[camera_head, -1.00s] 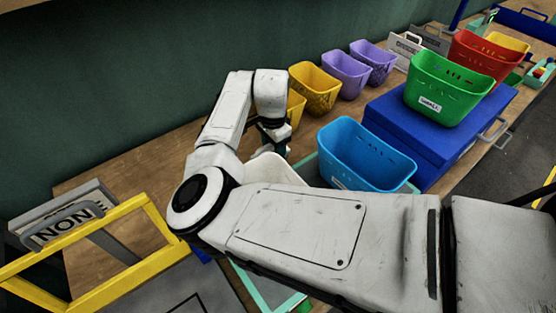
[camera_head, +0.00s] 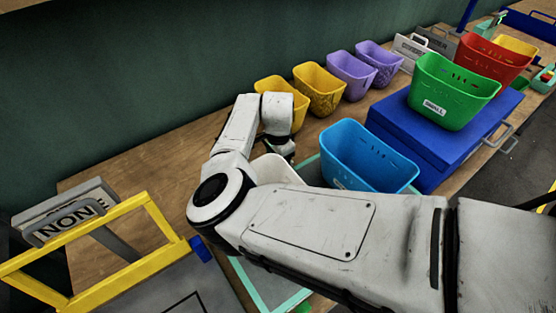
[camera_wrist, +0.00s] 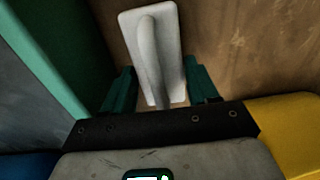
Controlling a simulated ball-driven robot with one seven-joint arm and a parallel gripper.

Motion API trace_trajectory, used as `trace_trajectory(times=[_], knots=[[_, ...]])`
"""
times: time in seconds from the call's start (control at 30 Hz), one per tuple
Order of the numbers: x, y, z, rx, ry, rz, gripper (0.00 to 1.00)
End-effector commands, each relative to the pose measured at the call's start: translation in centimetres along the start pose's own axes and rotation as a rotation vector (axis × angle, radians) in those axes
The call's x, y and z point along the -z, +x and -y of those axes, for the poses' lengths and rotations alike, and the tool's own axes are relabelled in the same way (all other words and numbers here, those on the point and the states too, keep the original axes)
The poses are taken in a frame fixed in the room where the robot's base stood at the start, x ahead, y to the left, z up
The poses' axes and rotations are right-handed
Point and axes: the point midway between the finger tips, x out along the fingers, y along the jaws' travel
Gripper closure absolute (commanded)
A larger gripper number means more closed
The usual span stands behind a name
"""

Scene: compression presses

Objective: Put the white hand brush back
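The white hand brush (camera_wrist: 150,50) shows in the wrist view as a pale flat plate with a raised handle, over or on the brown wood. My gripper (camera_wrist: 161,88) has its two dark green fingers apart, one on each side of the handle's near end. Gaps show between handle and fingers, so it looks open and not closed on it. In the head view my gripper (camera_head: 283,155) points down and its fingertips are hidden. A white shape (camera_head: 275,169) just below it, partly hidden by my arm, may be the brush; I cannot be sure.
A blue basket (camera_head: 365,157) stands right of my gripper. Yellow baskets (camera_head: 319,89) and purple ones (camera_head: 350,75) line the wall. A green basket (camera_head: 450,92) sits on a blue case (camera_head: 420,140). A yellow frame (camera_head: 110,250) stands at left. Bare wood (camera_head: 150,180) lies between.

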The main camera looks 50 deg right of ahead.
Motion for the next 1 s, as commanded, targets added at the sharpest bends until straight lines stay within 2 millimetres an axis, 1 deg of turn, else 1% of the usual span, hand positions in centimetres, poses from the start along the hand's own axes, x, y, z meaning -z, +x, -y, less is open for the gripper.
trace_trajectory(times=[0.03, 0.17, 0.2, 0.4, 0.57, 0.67, 1.0], knots=[[0.0, -0.1, 0.0, 0.000, 0.000, 0.000, 0.36], [0.0, -0.1, 0.0, 0.000, 0.000, 0.000, 0.24], [0.0, -0.1, 0.0, 0.000, 0.000, 0.000, 0.22], [0.0, -0.1, 0.0, 0.000, 0.000, 0.000, 0.22], [0.0, -1.0, 0.0, 0.000, -0.001, -0.002, 0.22], [0.0, -2.5, 0.1, 0.001, -0.001, -0.002, 0.22], [0.0, -9.3, 0.1, 0.003, 0.001, -0.001, 0.22]])
